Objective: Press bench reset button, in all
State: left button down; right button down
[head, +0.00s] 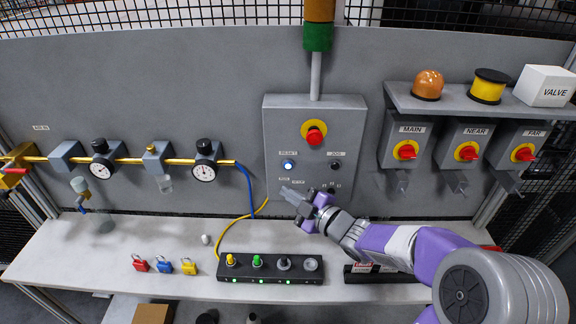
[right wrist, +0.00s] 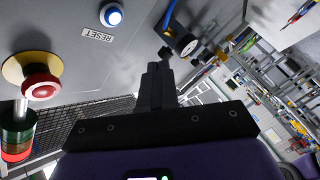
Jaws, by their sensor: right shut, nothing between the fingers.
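The reset button (head: 288,164) is a lit blue-white round button on the grey control panel (head: 350,112), with a RESET label by it. It also shows lit in the right wrist view (right wrist: 112,15), at the top. My right gripper (head: 288,192) is shut and empty, just below the button in the head view. In the right wrist view my closed fingers (right wrist: 158,70) point up the picture, to the right of and below the button, apart from it in the picture. Whether the fingertips touch the panel I cannot tell. My left gripper is not in view.
A red emergency stop (head: 314,134) sits above and right of the button, a black JOG knob (head: 336,165) to its right. A black strip with several knobs (head: 270,267) lies on the bench (head: 130,233) below. Three padlocks (head: 163,265) lie left. Red-yellow switches (head: 405,151) are right.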

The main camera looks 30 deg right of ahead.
aim_at(288, 165)
jog(key=shift+w+d+p, duration=0.15)
jog(key=shift+w+d, duration=0.45)
jog(key=shift+w, duration=0.35)
jog(key=shift+w+d+p, duration=0.15)
jog(key=shift+w+d, duration=0.45)
jog(key=shift+w, duration=0.4)
jog(key=shift+w+d+p, duration=0.15)
jog(key=shift+w+d, duration=0.45)
jog(key=shift+w, duration=0.35)
jog(key=shift+w+d, duration=0.2)
jog(key=shift+w, duration=0.15)
jog(key=shift+w+d, duration=0.25)
jog(key=shift+w, duration=0.15)
dwell(0.4)
jog(key=shift+s, duration=0.15)
jog(key=shift+s+a+b, duration=0.5)
jog(key=shift+s, duration=0.15)
